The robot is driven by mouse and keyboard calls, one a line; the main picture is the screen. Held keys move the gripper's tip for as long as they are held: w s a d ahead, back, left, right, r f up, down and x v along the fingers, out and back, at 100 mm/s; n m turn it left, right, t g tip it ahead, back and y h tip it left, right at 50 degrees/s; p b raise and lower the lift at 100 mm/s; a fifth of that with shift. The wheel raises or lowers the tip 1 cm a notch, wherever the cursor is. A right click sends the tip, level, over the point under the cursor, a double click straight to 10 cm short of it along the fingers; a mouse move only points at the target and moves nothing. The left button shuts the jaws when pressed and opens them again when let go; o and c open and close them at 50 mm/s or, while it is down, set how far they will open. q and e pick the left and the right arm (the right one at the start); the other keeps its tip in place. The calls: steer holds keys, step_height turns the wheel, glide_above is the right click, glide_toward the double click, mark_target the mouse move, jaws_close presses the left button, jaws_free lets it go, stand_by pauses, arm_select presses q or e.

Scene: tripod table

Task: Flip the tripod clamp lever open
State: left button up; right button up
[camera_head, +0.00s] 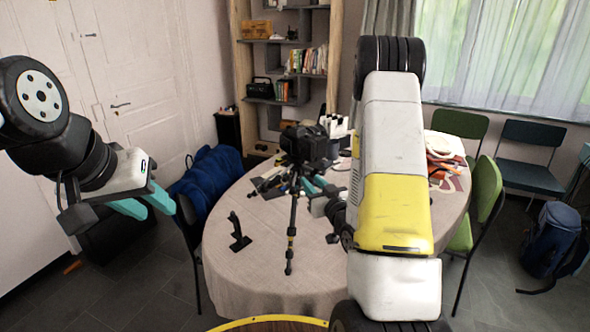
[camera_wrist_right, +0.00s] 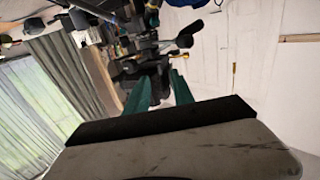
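The tripod (camera_head: 292,235) stands upright on the table with a black camera (camera_head: 308,145) on top. The clamp lever is too small and dark to make out. My right gripper (camera_head: 313,184) is just right of the tripod's upper part, below the camera, partly hidden by my right arm. In the right wrist view my right gripper (camera_wrist_right: 159,75) has its teal fingers apart, with dark tripod parts (camera_wrist_right: 157,68) between or just beyond them; I cannot tell whether they touch. My left gripper (camera_head: 158,210) is open and empty, left of the table.
The oval table (camera_head: 240,280) has a beige cloth. A black joystick-like object (camera_head: 238,232) stands left of the tripod. Several small items lie behind it, and a white and orange item (camera_head: 440,148) lies at the right. Chairs (camera_head: 487,190) surround the table. The front left of the tabletop is clear.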

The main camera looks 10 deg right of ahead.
mark_target(303, 170)
steer(key=w, duration=0.2)
steer(key=w+a, duration=0.1)
steer(key=w, duration=0.4)
steer(key=shift+w+a, duration=0.25)
steer(key=shift+c, duration=0.4)
jaws_close()
